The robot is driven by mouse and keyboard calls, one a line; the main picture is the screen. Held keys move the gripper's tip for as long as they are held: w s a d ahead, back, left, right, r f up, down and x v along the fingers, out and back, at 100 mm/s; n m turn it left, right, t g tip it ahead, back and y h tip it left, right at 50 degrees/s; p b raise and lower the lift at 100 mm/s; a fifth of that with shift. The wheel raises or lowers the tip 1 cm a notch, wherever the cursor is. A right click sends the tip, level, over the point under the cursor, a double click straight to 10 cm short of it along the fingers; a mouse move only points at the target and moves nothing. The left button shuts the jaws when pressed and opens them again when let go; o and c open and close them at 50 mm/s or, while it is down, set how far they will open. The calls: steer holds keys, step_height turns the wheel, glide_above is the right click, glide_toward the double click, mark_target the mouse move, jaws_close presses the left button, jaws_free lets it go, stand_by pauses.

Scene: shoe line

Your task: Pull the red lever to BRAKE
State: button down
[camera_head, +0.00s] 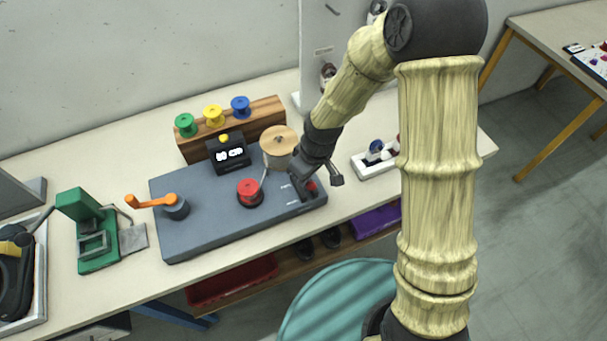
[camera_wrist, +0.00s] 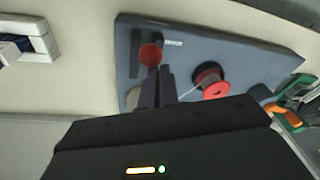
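The red lever (camera_wrist: 150,54) has a round red knob and stands by a dark slot on the grey board (camera_wrist: 220,55). White markings lie beside it, too small to read. My gripper (camera_wrist: 159,70) has its two dark fingers side by side with almost no gap. Their tips are right at the near side of the knob; I cannot tell whether they touch it.
A wooden rack (camera_head: 235,127) holds green, yellow and blue spools behind. A white block (camera_head: 374,163) lies right of the board.

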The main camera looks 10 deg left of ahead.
steer(key=shift+s+d+f, duration=0.3)
steer(key=shift+s+d, duration=0.25)
steer(key=shift+d+r+p, duration=0.15)
steer(key=shift+r+p, duration=0.4)
steer(key=shift+p, duration=0.05)
steer(key=s+d+r+p, duration=0.3)
steer(key=r+p, duration=0.1)
steer(key=r, duration=0.2)
steer(key=shift+s+d+r+p, duration=0.15)
steer(key=shift+s+r+p, duration=0.2)
steer(key=shift+s+p, duration=0.05)
